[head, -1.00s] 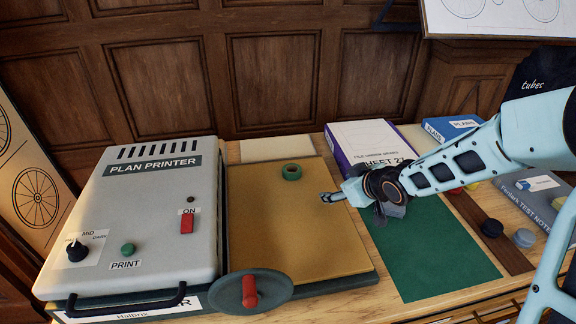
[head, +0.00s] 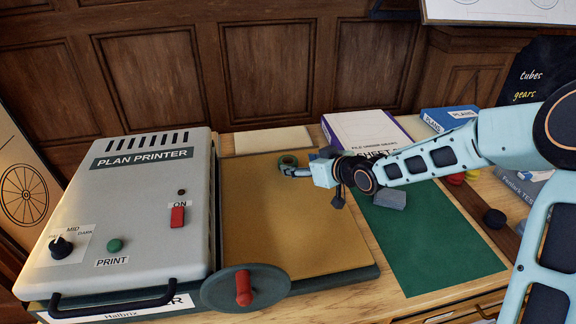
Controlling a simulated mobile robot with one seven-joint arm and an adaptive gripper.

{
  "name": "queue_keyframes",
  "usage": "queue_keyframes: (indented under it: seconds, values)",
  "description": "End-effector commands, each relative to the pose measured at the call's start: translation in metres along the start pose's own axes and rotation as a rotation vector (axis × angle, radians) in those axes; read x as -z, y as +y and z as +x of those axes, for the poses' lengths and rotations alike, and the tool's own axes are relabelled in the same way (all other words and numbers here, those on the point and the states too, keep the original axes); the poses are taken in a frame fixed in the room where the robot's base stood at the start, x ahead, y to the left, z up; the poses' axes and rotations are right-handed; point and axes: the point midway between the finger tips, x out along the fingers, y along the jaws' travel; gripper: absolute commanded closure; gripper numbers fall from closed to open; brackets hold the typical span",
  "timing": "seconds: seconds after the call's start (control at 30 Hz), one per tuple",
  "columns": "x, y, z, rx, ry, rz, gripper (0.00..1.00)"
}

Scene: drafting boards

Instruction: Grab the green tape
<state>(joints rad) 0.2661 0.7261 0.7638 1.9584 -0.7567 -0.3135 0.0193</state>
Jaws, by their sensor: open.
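The green tape (head: 287,160) is a small green roll lying near the back of the tan board (head: 275,230), beside the plan printer. My gripper (head: 292,172) reaches in from the right, low over the board, with its fingertips at the tape's front right side. The jaws are open. The fingers cover part of the roll, and I cannot tell whether they touch it.
The grey plan printer (head: 140,215) stands left of the board, with a red-handled crank wheel (head: 246,288) in front. A green mat (head: 430,245) and a grey block (head: 389,199) lie to the right. A purple-edged box (head: 365,130) stands behind my arm.

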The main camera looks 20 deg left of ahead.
Motion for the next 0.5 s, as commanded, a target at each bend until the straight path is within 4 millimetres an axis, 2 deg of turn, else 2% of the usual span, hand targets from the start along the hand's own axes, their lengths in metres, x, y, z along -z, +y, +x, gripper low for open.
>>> queue_keyframes:
  seconds: [0.3, 0.5]
  values:
    - [0.003, -0.007, 0.041, 0.002, 0.001, 0.001, 0.38]
    - [0.003, -0.006, 0.047, 0.000, -0.001, 0.001, 0.38]
